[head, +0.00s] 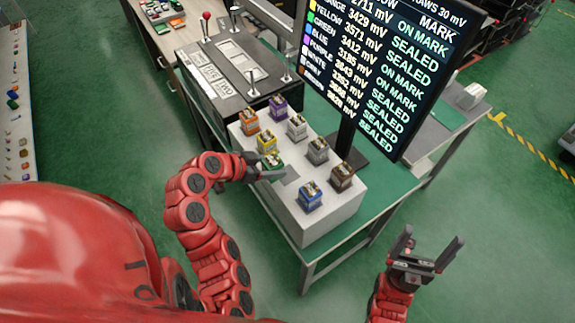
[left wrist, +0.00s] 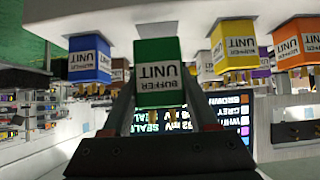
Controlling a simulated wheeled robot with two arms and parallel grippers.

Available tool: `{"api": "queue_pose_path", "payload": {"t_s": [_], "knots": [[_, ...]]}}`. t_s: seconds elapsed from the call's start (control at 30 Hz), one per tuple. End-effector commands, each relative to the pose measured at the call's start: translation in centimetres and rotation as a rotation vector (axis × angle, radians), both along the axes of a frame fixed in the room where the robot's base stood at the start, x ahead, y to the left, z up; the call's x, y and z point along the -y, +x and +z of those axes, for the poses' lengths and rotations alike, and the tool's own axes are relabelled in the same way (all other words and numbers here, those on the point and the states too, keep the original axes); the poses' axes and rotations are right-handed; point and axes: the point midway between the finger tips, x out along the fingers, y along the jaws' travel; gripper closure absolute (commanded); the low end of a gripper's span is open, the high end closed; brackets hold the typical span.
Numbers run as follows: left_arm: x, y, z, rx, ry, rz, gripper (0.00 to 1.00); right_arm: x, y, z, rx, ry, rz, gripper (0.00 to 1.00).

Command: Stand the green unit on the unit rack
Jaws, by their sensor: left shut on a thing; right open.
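The green unit (head: 272,160) is between the fingers of my left gripper (head: 268,172), over the near side of the pale block that looks like the unit rack (head: 325,222). In the left wrist view the green unit (left wrist: 158,70) is between both fingers, its "BUFFER UNIT" label upside down. The fingers are shut on it. I cannot tell whether its base touches the rack. A dark patch, perhaps an empty place, shows beside it on the rack top. My right gripper (head: 430,245) is open and empty, away from the rack at the lower right.
Orange (head: 250,121), purple (head: 278,107), yellow (head: 266,141), white (head: 296,127), grey (head: 318,150), brown (head: 341,177) and blue (head: 310,196) units stand close around on the rack. A tall screen (head: 385,65) stands behind. A dark lever box (head: 232,75) is at the back left.

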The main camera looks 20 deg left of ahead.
Motion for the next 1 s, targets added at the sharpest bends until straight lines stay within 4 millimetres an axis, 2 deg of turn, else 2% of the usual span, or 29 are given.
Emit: {"api": "queue_pose_path", "payload": {"t_s": [0.03,0.1,0.17,0.33,0.5,0.63,1.0], "knots": [[1.0,1.0,0.0,0.002,-0.004,-0.006,1.0,0.0,0.0,0.1,0.0,0.0,0.0,0.1],[1.9,2.0,-0.2,-0.001,-0.001,-0.007,1.0,0.0,0.0,0.2,0.001,0.0,0.0,0.1],[2.2,2.7,0.1,-0.002,0.001,-0.004,1.0,0.0,0.0,1.1,0.0,0.0,0.0,0.1],[3.1,3.8,-0.1,-0.003,0.001,-0.003,1.0,0.0,0.0,1.8,0.0,0.0,0.0,0.1],[3.0,3.8,-2.4,-0.008,-0.002,0.002,1.0,0.0,0.0,3.7,0.0,0.0,0.0,0.1],[2.9,3.8,-3.6,-0.003,0.001,0.002,1.0,0.0,0.0,4.1,0.0,0.0,0.0,0.1],[2.9,3.9,-4.2,0.001,0.003,0.002,1.0,0.0,0.0,3.5,0.0,0.0,0.0,0.1]]}}
